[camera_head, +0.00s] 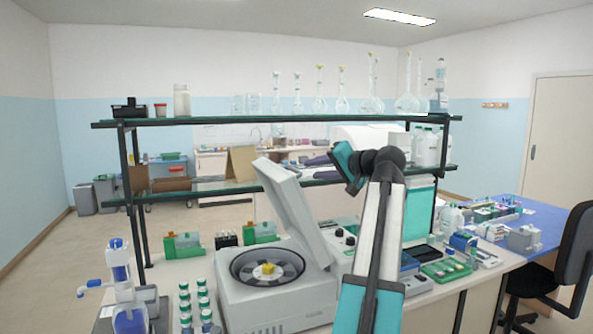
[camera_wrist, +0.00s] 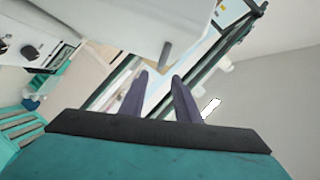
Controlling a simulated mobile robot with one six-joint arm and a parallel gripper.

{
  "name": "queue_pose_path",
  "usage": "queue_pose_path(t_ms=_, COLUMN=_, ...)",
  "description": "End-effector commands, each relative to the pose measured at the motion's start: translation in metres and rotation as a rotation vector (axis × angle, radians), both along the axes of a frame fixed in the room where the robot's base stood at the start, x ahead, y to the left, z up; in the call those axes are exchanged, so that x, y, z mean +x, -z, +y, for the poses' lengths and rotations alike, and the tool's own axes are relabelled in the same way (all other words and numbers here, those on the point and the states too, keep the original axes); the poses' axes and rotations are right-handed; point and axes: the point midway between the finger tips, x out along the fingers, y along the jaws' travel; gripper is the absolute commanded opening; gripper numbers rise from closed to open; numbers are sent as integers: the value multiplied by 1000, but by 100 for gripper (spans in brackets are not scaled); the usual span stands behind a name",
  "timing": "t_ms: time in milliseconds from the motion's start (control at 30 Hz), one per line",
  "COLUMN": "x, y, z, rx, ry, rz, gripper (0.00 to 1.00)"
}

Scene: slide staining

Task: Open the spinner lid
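The spinner (camera_head: 277,295) is a pale grey box with a round dark rotor (camera_head: 267,268) and a yellow centre, uncovered in the head view. Its lid (camera_head: 300,215) stands raised, tilted back on the right side. My gripper (camera_head: 308,168) is just right of the lid's upper end, with dark purple fingers. In the wrist view my gripper (camera_wrist: 161,76) is open, with an empty gap between the fingers. A pale surface, apparently the lid (camera_wrist: 130,25), fills the top there. A short grey peg (camera_wrist: 165,53) sticks out from it just beyond the fingertips.
A glass shelf rack (camera_head: 220,121) with flasks stands behind the spinner, its lower shelf close to my gripper. Green-capped bottles (camera_head: 185,305) stand left of the spinner. A control-panel device (camera_head: 345,240) sits right of the lid, partly behind my arm.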

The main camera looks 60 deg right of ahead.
Motion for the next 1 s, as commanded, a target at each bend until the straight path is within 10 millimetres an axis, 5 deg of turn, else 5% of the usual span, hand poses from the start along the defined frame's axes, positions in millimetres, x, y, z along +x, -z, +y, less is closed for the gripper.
queue_pose_path(t_ms=600, x=80, y=17, z=-26, rx=0, ry=1, rz=1, gripper=29)
queue_pose_path(t_ms=1000, x=96, y=23, z=-32, rx=0, ry=3, rz=1, gripper=29)
